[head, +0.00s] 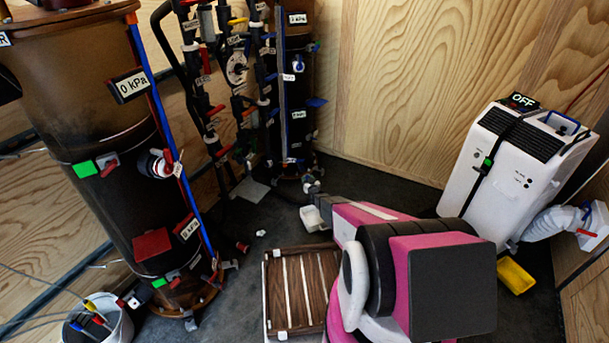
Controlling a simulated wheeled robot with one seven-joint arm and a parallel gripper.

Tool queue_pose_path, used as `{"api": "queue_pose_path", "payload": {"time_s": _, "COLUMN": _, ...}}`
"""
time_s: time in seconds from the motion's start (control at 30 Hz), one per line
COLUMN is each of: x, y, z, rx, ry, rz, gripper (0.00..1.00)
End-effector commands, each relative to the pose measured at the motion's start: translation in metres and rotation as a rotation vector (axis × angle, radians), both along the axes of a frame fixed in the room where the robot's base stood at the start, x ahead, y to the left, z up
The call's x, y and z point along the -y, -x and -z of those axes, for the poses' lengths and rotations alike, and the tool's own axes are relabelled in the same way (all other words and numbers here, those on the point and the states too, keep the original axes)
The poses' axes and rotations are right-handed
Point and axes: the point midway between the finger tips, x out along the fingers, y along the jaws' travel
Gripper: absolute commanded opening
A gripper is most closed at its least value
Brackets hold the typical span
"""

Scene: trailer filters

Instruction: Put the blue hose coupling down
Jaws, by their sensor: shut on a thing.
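My pink and black arm reaches from the lower right toward the middle of the head view. My gripper (318,199) is a small dark shape at its far end, near the foot of the rear column. It is shut on a small part that I take to be the hose coupling. Its outline is partly hidden, and I cannot make out blue on it. The gripper is low in the picture, above or near the dark floor (268,213); I cannot tell the height.
A wooden slatted crate (293,286) stands left of my arm. A large filter column (100,150) is at left, with a bucket (110,322) at its foot. A rear column (297,130) and pipework stand behind. A white unit (500,180) and a yellow tray (515,277) are at right.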

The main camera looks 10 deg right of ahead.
Motion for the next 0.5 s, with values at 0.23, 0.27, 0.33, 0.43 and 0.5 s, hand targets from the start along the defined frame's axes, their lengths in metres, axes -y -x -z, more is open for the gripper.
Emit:
{"api": "queue_pose_path", "payload": {"time_s": 0.23, "x": 0.0, "y": 0.0, "z": 0.0, "rx": 0.001, "ry": 0.0, "rz": 0.0, "gripper": 0.06}}
{"api": "queue_pose_path", "payload": {"time_s": 0.27, "x": 0.0, "y": 0.0, "z": 0.0, "rx": 0.001, "ry": 0.0, "rz": 0.0, "gripper": 0.06}}
{"api": "queue_pose_path", "payload": {"time_s": 0.33, "x": 0.0, "y": -0.001, "z": -0.003, "rx": 0.001, "ry": 0.0, "rz": 0.001, "gripper": 0.06}}
{"api": "queue_pose_path", "payload": {"time_s": 0.43, "x": 0.0, "y": -0.004, "z": -0.019, "rx": 0.003, "ry": 0.0, "rz": 0.006, "gripper": 0.06}}
{"api": "queue_pose_path", "payload": {"time_s": 0.5, "x": 0.001, "y": -0.007, "z": -0.04, "rx": 0.004, "ry": 0.0, "rz": 0.013, "gripper": 0.06}}
